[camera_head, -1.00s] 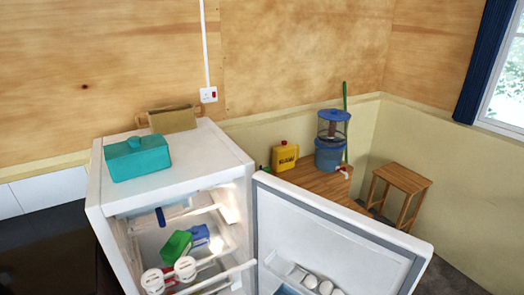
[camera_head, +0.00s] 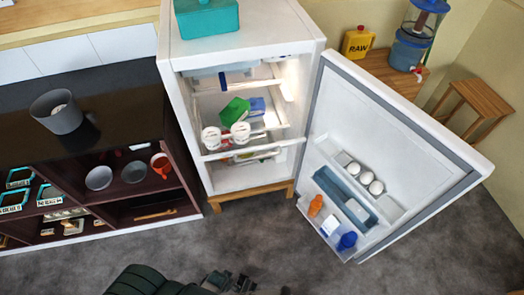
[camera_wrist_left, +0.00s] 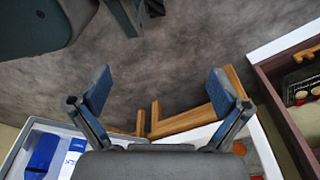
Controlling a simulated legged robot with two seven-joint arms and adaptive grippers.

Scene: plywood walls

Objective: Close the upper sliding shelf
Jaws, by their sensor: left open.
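The white fridge (camera_head: 180,110) stands open in the head view. High inside it is a shelf with a pale front bar (camera_head: 258,85) and a dark blue piece near its left end. Below, another shelf with a white front bar (camera_head: 285,143) sits under a green carton (camera_head: 235,110), a blue pack (camera_head: 257,106) and two white-lidded tubs (camera_head: 211,137). How far each shelf is pulled out is hard to tell. My left gripper (camera_head: 232,283) is low in front of the fridge, apart from it. In the left wrist view the gripper (camera_wrist_left: 159,85) is open and empty. My right gripper is not visible.
The fridge door (camera_head: 375,140) is swung wide open to the right, with eggs and bottles in its racks. A dark cabinet (camera_head: 110,130) with bowls and mugs stands at left. The grey floor (camera_head: 180,250) in front is clear. A wooden stool (camera_head: 478,95) stands at far right.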

